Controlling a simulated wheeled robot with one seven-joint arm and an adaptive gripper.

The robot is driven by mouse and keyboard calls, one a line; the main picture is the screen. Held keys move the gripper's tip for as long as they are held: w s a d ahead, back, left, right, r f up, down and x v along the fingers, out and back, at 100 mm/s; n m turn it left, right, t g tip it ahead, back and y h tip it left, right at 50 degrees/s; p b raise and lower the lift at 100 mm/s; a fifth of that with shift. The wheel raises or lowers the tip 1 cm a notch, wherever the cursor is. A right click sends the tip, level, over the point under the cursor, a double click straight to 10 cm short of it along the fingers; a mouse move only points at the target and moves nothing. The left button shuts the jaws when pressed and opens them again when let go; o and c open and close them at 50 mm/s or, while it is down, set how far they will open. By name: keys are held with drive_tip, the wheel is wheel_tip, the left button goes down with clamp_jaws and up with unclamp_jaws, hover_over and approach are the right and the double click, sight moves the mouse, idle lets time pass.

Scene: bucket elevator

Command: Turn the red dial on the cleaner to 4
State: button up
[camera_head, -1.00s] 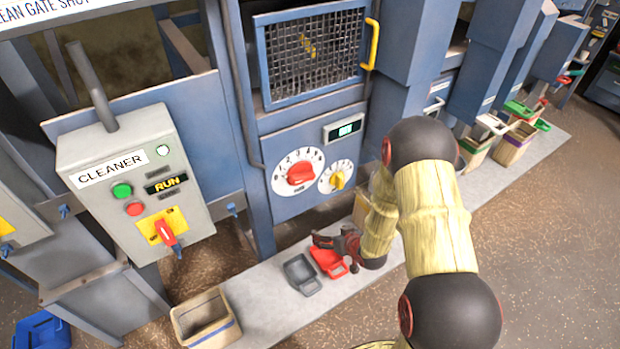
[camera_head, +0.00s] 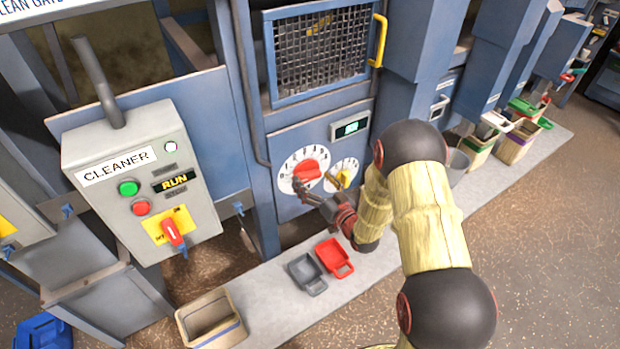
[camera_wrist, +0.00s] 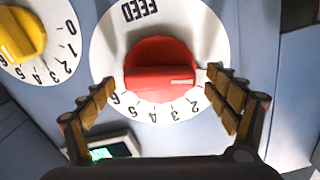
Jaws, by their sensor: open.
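The red dial (camera_head: 306,171) sits on a white numbered plate (camera_head: 286,180) on the blue machine panel. In the wrist view the red dial (camera_wrist: 158,72) fills the middle, and its plate reads FEED upside down. The dial's pale pointer line lies at the right side of its grip bar. My gripper (camera_head: 316,188) is in front of the dial's lower part. In the wrist view my gripper (camera_wrist: 160,98) is open, with one finger on each side of the dial and no clear contact. The numbers on the right of the plate are partly hidden by a finger.
A yellow dial (camera_head: 343,179) is right of the red one, with a small display (camera_head: 350,127) above. A CLEANER control box (camera_head: 140,185) with buttons and a red switch stands left. Red (camera_head: 334,258) and grey (camera_head: 307,274) scoops lie on the ledge below.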

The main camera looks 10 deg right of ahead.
drive_tip(key=shift+x, duration=0.9)
drive_tip(key=shift+c, duration=1.4)
drive_tip(key=shift+d+r, duration=0.1)
drive_tip(key=c, duration=0.7)
drive_tip(key=shift+c, duration=0.9)
